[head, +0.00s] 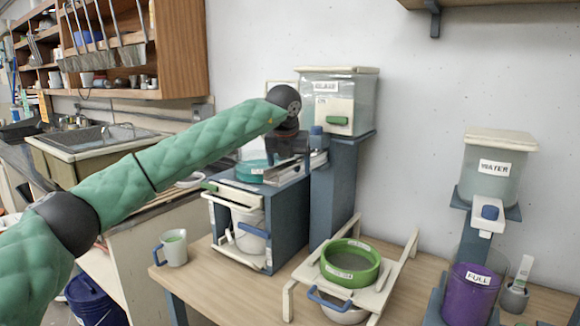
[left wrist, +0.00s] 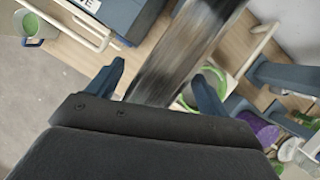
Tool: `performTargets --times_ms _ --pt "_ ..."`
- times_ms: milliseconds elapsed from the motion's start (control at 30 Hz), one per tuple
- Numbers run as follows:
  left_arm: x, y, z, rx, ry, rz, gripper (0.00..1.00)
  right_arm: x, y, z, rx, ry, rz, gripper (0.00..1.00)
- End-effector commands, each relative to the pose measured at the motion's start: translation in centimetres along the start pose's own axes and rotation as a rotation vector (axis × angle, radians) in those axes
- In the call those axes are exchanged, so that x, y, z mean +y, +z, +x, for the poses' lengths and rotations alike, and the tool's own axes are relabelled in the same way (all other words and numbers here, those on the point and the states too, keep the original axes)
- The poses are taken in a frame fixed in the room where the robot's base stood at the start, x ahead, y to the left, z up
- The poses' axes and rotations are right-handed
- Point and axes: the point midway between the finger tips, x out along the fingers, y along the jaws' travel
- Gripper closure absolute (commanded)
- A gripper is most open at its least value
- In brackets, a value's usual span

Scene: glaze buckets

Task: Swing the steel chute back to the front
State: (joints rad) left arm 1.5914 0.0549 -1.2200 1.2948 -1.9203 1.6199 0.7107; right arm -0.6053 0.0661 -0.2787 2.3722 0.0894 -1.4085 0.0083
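The steel chute (head: 286,174) lies near the top of the blue stand (head: 287,210), beside the glaze tank's post. It is partly hidden by my left gripper (head: 287,152), which is just above it. In the left wrist view the chute (left wrist: 185,50) runs as a shiny, streaked strip from between the finger bases to the top edge. My left gripper's fingers (left wrist: 158,75) are spread apart on either side of the strip, with gaps. I cannot tell whether either finger touches it. My right gripper is not in view.
The glaze tank (head: 340,100) stands on a tall post behind the chute. A green sieve (head: 350,264) rests on a pale frame at the front. A water tank (head: 495,170) and purple bucket (head: 470,295) stand right. A cup (head: 173,250) is at left on the table.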

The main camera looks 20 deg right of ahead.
Motion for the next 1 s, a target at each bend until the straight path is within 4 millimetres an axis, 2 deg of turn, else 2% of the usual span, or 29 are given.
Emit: performTargets --times_ms 233,333,733,1000 --pt "-0.2 -0.1 0.0 0.002 -0.001 0.003 0.21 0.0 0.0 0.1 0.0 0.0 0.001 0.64" --pt "-0.2 -0.1 -0.6 0.0 -0.001 0.004 0.21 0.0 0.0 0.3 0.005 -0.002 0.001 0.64" --pt "0.0 0.0 -6.3 0.0 0.0 0.001 0.21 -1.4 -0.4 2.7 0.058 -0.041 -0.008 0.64" --pt "0.0 0.0 -7.6 0.002 -0.001 0.001 0.21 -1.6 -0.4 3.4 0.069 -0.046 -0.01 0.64"
